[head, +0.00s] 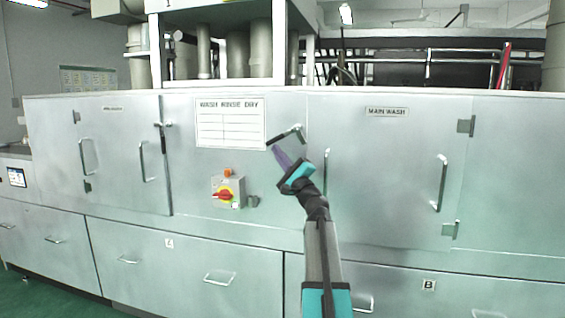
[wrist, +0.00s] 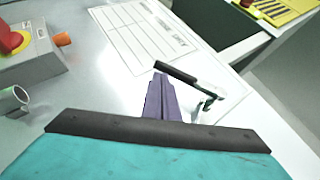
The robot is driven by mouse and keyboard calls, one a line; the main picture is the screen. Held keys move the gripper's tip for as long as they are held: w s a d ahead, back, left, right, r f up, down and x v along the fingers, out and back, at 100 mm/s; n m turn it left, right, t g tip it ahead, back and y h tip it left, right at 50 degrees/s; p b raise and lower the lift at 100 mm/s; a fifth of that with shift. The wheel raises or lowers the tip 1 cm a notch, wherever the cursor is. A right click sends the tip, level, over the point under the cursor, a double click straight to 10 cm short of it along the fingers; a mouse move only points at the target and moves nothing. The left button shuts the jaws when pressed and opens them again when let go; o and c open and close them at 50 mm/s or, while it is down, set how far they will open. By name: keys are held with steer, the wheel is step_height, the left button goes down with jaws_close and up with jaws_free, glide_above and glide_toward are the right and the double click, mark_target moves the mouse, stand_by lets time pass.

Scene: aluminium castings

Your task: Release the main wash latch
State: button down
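The main wash latch (head: 286,136) is a black-gripped bar on a metal bracket, at the upper left edge of the main wash door (head: 385,180). In the head view the bar slants up to the right. In the wrist view the latch (wrist: 177,73) lies just beyond and right of my fingertips. My gripper (head: 279,152) has purple fingers pointing up at the latch from below. In the wrist view my gripper (wrist: 160,78) has its fingers together, with no visible gap. The tips are close to the black grip's left end; I cannot tell whether they touch.
The main wash door has a vertical handle (head: 440,183) and hinges on its right. A grey switch box (head: 228,192) with a red knob sits left of my arm. A wash-rinse-dry chart (head: 230,123) is above it. Drawers with handles (head: 220,279) run below.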

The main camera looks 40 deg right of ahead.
steer(key=shift+w+a+r+b, duration=0.3)
steer(key=shift+w+r+b, duration=0.2)
steer(key=shift+r+b, duration=0.15)
steer(key=shift+w+a+r+b, duration=0.25)
steer(key=shift+w+r+b, duration=0.3)
steer(key=shift+r, duration=0.15)
steer(key=shift+w+a+r+b, duration=0.3)
steer(key=shift+w+r+b, duration=0.15)
steer(key=shift+r+b, duration=0.2)
steer(key=shift+a+f, duration=0.1)
steer(key=shift+f, duration=0.05)
steer(key=s+a+f+b, duration=0.3)
steer(key=a+f+b, duration=0.1)
steer(key=f+b, duration=0.3)
steer(key=shift+a+f, duration=0.25)
steer(key=shift+f, duration=0.25)
